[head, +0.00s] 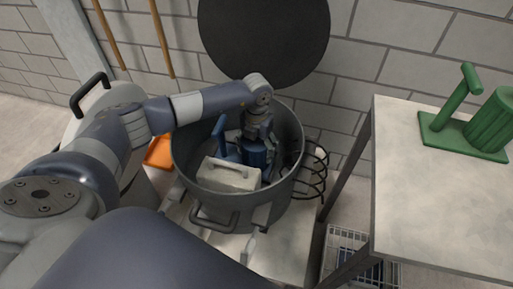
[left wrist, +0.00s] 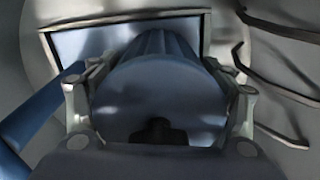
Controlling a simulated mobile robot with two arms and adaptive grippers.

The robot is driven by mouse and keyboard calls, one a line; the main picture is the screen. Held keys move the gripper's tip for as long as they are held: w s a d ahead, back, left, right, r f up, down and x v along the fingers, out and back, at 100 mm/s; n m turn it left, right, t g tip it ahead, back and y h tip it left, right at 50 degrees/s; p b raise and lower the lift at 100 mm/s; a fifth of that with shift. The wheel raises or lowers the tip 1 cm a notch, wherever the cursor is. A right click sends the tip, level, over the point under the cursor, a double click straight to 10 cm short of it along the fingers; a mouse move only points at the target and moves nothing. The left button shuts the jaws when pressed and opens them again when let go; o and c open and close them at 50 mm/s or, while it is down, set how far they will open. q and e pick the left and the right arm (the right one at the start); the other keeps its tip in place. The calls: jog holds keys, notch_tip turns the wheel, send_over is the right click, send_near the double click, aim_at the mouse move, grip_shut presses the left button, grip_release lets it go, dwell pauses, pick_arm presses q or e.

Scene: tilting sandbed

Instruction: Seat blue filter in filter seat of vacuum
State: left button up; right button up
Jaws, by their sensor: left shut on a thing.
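The vacuum is a grey round drum (head: 183,172) with its dark round lid (head: 265,38) raised behind it. The blue filter (head: 256,158) is inside the drum, with its ribbed cylinder upright and its blue handle (head: 221,138) to the left. My left gripper (head: 258,146) reaches down into the drum and is shut on the cylinder. In the left wrist view the blue filter (left wrist: 160,92) fills the space between the two fingers of my left gripper (left wrist: 160,110). My right gripper is out of view.
A green filter (head: 466,128) stands on the right table (head: 425,215). A wire basket (head: 345,238) sits below. The drum's rim surrounds my wrist.

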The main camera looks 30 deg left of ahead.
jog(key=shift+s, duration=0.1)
pick_arm(q)
jog(key=o, duration=1)
jog(key=shift+f, duration=0.15)
jog(key=o, duration=0.4)
jog(key=shift+o, duration=0.2)
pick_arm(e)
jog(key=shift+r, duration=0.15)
pick_arm(q)
jog(key=shift+r, duration=0.2)
notch_tip(320, 180, up, 12)
jog(key=shift+p, duration=0.65)
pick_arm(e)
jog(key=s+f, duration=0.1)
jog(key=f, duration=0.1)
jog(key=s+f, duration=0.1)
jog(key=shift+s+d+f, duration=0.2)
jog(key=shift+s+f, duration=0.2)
